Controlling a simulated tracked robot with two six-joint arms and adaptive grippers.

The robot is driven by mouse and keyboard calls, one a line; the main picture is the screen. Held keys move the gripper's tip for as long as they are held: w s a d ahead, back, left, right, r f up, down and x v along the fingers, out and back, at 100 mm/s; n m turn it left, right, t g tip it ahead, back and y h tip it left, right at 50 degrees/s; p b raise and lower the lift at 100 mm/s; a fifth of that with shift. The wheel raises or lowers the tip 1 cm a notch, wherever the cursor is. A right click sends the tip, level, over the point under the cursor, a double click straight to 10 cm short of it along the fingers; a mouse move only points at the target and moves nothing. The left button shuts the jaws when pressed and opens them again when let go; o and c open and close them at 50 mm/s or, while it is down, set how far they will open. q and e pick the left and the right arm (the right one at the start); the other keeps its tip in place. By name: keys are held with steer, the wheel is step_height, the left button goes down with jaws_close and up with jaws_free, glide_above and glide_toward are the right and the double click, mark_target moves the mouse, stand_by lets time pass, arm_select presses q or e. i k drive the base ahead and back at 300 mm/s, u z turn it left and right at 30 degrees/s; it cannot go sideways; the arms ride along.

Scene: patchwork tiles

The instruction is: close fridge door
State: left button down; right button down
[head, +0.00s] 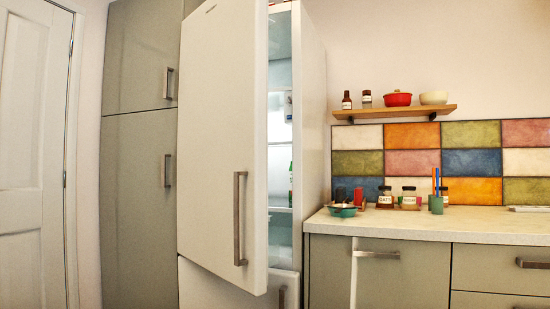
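The white fridge (316,120) stands left of the counter. Its upper door (215,140) is open and swung out toward me, hinged on the left. A vertical metal handle (240,218) sits low near the door's right edge. Through the gap on the right I see the lit interior (281,130) with shelves and a green bottle (291,185). A lower door or drawer (205,291) with its own handle (282,297) appears closed, partly hidden by the upper door. Neither of my grippers is in view.
Tall grey-green cabinets (138,140) stand left of the fridge, beside a white room door (30,150). On the right, a counter (480,228) holds a teal bowl (342,210), jars and a green cup (436,204). A wooden shelf (395,111) hangs above.

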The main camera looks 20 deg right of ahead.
mark_target(222, 184)
steer(key=z, duration=0.9)
steer(key=i, duration=1.35)
steer(key=u, duration=0.65)
